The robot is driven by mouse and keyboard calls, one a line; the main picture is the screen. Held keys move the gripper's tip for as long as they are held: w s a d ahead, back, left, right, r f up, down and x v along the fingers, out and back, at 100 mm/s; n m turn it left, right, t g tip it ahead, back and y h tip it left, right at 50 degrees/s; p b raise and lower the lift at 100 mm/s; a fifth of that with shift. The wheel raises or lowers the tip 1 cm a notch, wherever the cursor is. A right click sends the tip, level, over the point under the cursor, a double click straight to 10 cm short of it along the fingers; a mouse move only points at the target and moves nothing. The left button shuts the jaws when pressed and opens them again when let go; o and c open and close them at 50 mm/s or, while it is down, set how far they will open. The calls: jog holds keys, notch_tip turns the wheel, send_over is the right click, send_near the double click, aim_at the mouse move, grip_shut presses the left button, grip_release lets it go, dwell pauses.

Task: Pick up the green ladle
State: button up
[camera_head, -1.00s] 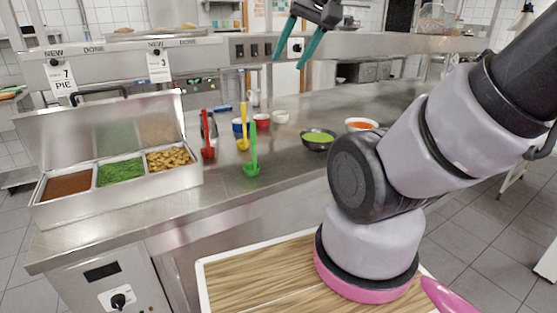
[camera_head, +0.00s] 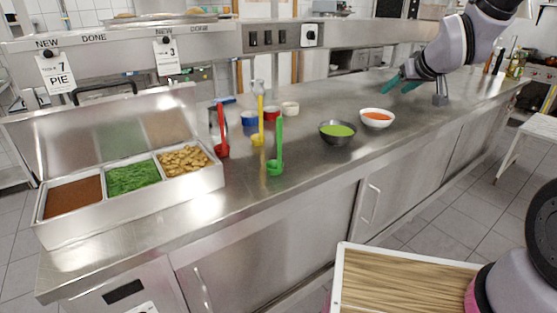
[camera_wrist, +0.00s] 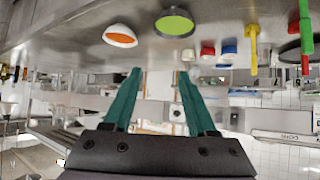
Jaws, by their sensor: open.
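The green ladle (camera_head: 277,150) stands upright on the steel counter, its handle up, right of the yellow ladle (camera_head: 260,125) and the red ladle (camera_head: 221,135). It also shows upside down at the right edge of the wrist view (camera_wrist: 305,35), partly cut off. My gripper (camera_head: 401,84) is well to the right of it, above the counter beyond the bowls. Its two teal fingers are apart and empty, and they also show in the wrist view (camera_wrist: 158,74).
A steel bin with three food compartments (camera_head: 219,180) stands left of the ladles. A bowl with green content (camera_head: 337,140) and a white bowl with orange content (camera_head: 377,124) lie between ladle and gripper. Small red (camera_head: 271,116), blue and white cups stand behind. The front counter strip is clear.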

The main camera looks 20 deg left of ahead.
jog(key=w+a+f+n+y, duration=0.2)
jog(key=a+f, duration=0.4)
jog(key=a, duration=0.1)
jog(key=s+a+f+n+t+y, duration=0.15)
jog(key=s+a+f+y, duration=0.3)
jog(key=a, duration=0.45)
jog(key=s+a+f+n+y, duration=0.2)
jog(key=s+a+f+y, duration=0.3)
jog(key=a, duration=0.4)
jog(key=w+a+r+h, duration=0.1)
jog(key=w+a, duration=0.4)
jog(key=a, duration=0.3)
jog(key=shift+w+r, duration=0.3)
jog(key=shift+w, duration=0.05)
grip_shut()
